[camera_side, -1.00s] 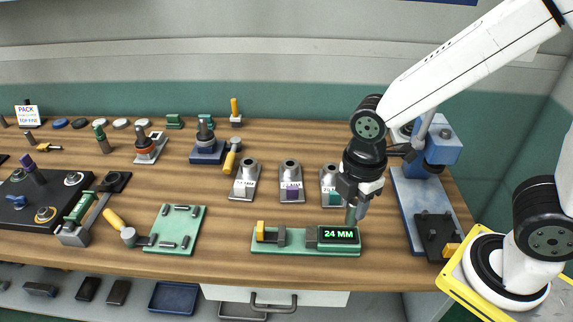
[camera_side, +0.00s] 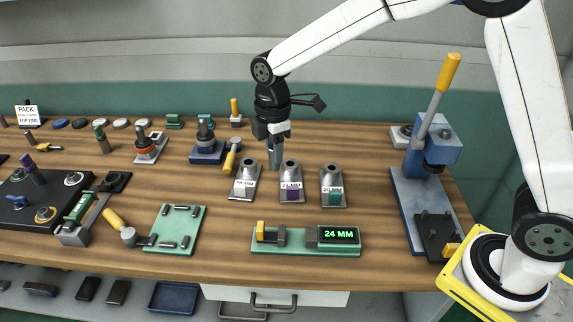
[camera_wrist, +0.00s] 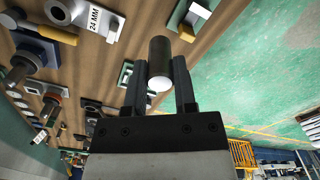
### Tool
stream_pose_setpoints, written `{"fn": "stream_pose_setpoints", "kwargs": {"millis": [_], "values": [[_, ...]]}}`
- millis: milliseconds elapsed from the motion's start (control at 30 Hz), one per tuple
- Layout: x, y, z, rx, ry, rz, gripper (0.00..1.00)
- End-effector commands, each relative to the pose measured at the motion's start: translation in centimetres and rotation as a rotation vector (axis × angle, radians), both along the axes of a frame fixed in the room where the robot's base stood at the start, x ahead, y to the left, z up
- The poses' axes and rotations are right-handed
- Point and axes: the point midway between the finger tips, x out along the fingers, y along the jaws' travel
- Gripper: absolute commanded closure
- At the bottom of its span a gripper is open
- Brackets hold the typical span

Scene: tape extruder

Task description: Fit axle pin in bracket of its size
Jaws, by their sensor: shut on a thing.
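My gripper (camera_side: 275,158) is shut on the axle pin (camera_wrist: 159,52), a plain dark grey cylinder with a pale end face, clasped between both fingers in the wrist view. In the side view it is above the bench, just behind the gap between the left and middle brackets. Three grey brackets stand in a row: the left bracket (camera_side: 244,180) has a white label, the middle bracket (camera_side: 291,172) a purple patch, the right bracket (camera_side: 331,175) a green patch. A bracket label (camera_wrist: 95,18) in the wrist view reads 24 MM. The gauge display (camera_side: 338,235) also reads 24 MM.
The green gauge base (camera_side: 290,246) lies in front of the brackets. A blue lever press (camera_side: 425,160) stands at right. A yellow-handled tool (camera_side: 232,158) lies just left of my gripper. Bench behind the right bracket is clear.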

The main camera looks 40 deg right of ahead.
Motion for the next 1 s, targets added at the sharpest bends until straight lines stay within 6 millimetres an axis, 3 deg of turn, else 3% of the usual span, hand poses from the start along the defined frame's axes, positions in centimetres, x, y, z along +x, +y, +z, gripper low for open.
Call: {"fn": "stream_pose_setpoints", "kwargs": {"millis": [400, 1000], "values": [[7.3, -0.8, -0.9, 0.000, 0.000, -0.015, 1.00], [15.2, -3.3, -3.5, 0.000, 0.000, -0.033, 1.00]]}}
